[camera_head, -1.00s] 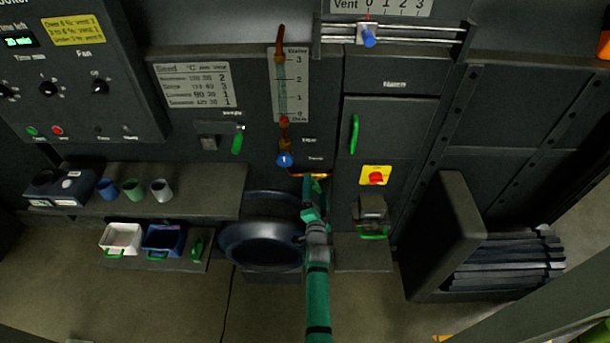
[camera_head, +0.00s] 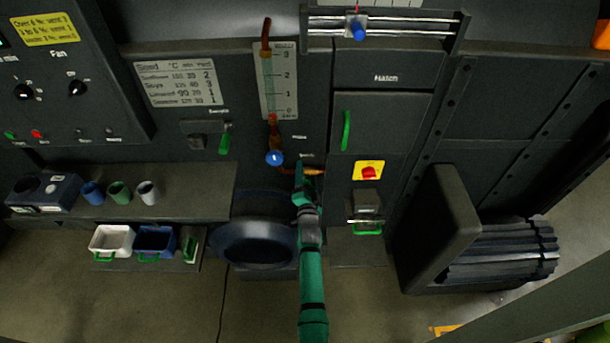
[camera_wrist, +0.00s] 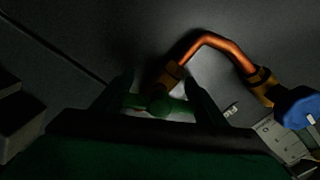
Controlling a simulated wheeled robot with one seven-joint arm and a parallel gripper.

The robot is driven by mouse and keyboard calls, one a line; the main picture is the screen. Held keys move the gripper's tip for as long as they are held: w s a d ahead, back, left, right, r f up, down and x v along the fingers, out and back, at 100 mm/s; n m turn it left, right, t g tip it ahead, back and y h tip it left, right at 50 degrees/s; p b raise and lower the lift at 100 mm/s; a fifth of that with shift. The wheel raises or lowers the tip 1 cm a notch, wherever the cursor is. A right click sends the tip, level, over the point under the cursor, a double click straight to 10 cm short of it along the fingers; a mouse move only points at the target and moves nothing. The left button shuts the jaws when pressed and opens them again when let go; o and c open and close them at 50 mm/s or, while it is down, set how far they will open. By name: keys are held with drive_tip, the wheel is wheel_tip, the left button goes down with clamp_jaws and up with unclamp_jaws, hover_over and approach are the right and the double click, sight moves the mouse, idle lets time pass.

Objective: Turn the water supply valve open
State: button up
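In the wrist view a brass valve with a green bar handle (camera_wrist: 160,103) sits at the end of a bent copper pipe (camera_wrist: 222,44). My gripper (camera_wrist: 162,95) has its two fingers wide apart, one near each end of the green handle. I cannot tell whether they touch it. In the head view my gripper (camera_head: 303,172) is at the panel beside the copper pipe (camera_head: 314,171), and the green handle is hidden there. A round blue knob (camera_head: 274,158) is on the pipework to the left; it also shows in the wrist view (camera_wrist: 298,107). Labels nearby are too blurred to read.
A sight gauge (camera_head: 278,80) rises above the blue knob. A red switch on a yellow plate (camera_head: 369,171) is just right of my gripper. A dark round pan (camera_head: 255,242) is below left. A shelf (camera_head: 195,190) holds cups farther left.

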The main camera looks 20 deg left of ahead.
drive_tip(key=shift+w+d+r, duration=0.1)
drive_tip(key=shift+w+d, duration=0.05)
drive_tip(key=shift+d, duration=0.25)
drive_tip(key=shift+n, duration=0.3)
drive_tip(key=shift+a+n, duration=0.1)
drive_tip(key=shift+n, duration=0.8)
drive_tip(key=n, duration=0.3)
drive_tip(key=shift+n, duration=0.3)
drive_tip(key=shift+a+r+n, duration=0.1)
drive_tip(key=shift+r+n, duration=0.05)
drive_tip(key=shift+n, duration=2.75)
drive_tip(key=o, duration=1.1)
drive_tip(key=shift+c, duration=0.2)
